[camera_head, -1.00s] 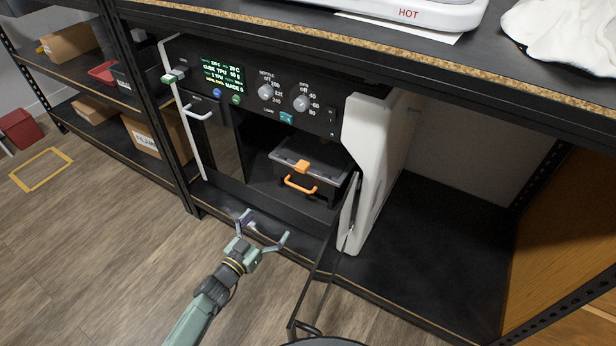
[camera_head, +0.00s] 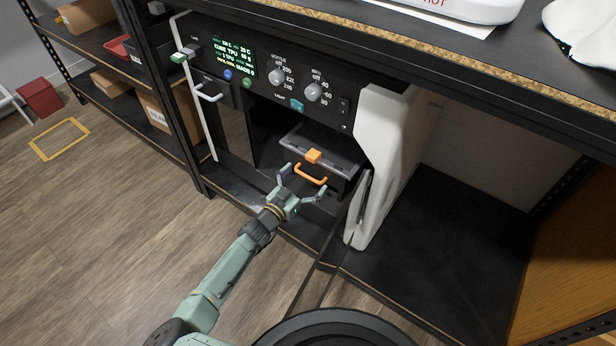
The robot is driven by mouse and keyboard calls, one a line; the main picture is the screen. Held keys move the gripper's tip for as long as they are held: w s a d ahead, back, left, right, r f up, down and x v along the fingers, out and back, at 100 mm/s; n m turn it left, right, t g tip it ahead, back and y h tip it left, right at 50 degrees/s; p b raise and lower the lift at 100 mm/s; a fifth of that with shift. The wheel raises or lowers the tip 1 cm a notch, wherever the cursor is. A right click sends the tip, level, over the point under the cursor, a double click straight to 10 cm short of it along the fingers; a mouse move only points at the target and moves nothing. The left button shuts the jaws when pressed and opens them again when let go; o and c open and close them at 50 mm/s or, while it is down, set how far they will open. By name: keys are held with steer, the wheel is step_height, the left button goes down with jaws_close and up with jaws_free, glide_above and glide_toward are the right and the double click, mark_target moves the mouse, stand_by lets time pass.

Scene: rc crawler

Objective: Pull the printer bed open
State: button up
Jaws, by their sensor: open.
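The printer (camera_head: 284,78) stands on the lower shelf, with a dark control panel and a white right side. The printer bed (camera_head: 322,148) is a dark, box-like unit inside the printer's opening, with an orange block on its front edge. Its orange handle (camera_head: 310,176) faces outward. My gripper (camera_head: 302,183) is open, fingers spread towards the handle, one to its left and one to its lower right. The fingers look very close to the handle; I cannot tell whether they touch it.
The open printer door (camera_head: 322,270) juts out to the right of my gripper. The shelf edge (camera_head: 290,238) runs beneath my wrist. The white side (camera_head: 388,170) of the printer stands right of the bed. Wooden floor (camera_head: 130,240) is clear at the left.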

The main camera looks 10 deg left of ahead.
steer(key=shift+w+d, duration=0.15)
steer(key=shift+w, duration=0.3)
steer(key=shift+d, duration=0.1)
steer(key=c, duration=1.4)
steer(key=shift+s, duration=0.1)
